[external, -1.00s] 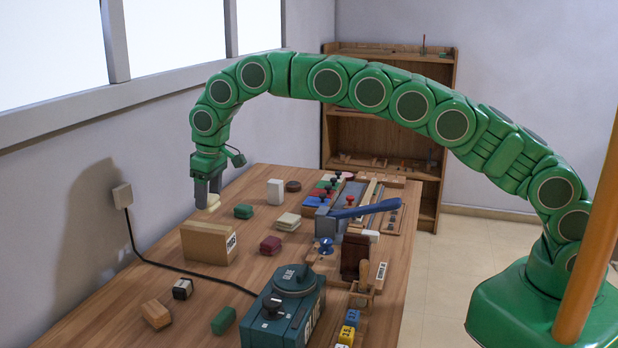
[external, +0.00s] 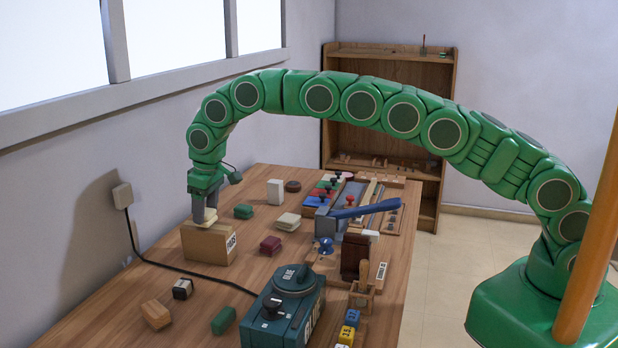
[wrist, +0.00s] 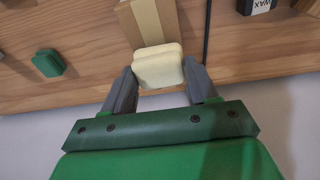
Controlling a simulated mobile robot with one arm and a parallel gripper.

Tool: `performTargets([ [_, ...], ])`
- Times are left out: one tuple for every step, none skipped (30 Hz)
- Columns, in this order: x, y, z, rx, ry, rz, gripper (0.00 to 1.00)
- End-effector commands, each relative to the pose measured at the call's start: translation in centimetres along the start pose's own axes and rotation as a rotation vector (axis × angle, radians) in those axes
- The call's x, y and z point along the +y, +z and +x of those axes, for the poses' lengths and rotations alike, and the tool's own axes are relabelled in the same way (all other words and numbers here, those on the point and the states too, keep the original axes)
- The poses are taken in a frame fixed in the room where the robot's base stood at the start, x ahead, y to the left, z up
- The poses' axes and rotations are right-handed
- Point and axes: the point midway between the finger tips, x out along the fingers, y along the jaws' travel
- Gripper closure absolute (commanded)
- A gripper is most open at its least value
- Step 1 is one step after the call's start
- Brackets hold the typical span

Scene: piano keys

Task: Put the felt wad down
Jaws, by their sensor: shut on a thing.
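The felt wad (wrist: 158,66) is a cream, rounded, layered pad between the two grey fingers of my gripper (wrist: 160,80) in the wrist view. My gripper (external: 204,212) is shut on it. In the external view the wad (external: 205,220) shows as a pale strip under the fingertips, at the top of the tan cardboard box (external: 208,245). The box (wrist: 148,20) also shows behind the wad in the wrist view. I cannot tell whether the wad touches the box.
A green block (external: 243,211), a cream stack (external: 288,221) and a maroon block (external: 271,245) stand right of the box. A black cable (external: 185,272) runs along the table's left side. A teal machine (external: 284,310) stands in front. Bare wood lies between them.

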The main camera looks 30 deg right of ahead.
Motion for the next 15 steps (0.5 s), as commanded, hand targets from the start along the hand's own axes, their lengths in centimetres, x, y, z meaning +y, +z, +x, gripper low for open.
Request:
performTargets([
  [-0.07, 0.06, 0.28, 0.000, 0.000, -0.001, 0.70],
  [-0.07, 0.07, 0.35, 0.000, 0.000, -0.001, 0.70],
  [-0.06, 0.06, 0.39, 0.000, 0.000, -0.001, 0.70],
  [-0.05, 0.06, 0.39, 0.000, 0.000, -0.001, 0.70],
  [-0.05, 0.06, 0.39, 0.001, 0.000, -0.001, 0.70],
  [-0.04, 0.06, 0.38, 0.000, 0.000, -0.001, 0.70],
  [-0.04, 0.06, 0.38, 0.000, 0.000, -0.001, 0.70],
  [-0.03, 0.06, 0.38, 0.000, 0.000, -0.001, 0.70],
  [-0.03, 0.06, 0.39, 0.000, 0.000, -0.001, 0.70],
  [-0.02, 0.07, 0.43, 0.000, 0.000, 0.000, 0.70],
  [-0.01, 0.09, 0.50, 0.000, 0.001, 0.000, 0.70],
  [0.01, 0.11, 0.60, 0.000, 0.001, 0.000, 0.70],
  [0.02, 0.12, 0.67, -0.001, 0.001, 0.000, 0.70],
  [0.02, 0.12, 0.70, 0.000, 0.001, 0.000, 0.41],
  [0.01, 0.11, 0.67, 0.000, 0.000, 0.000, 0.34],
])
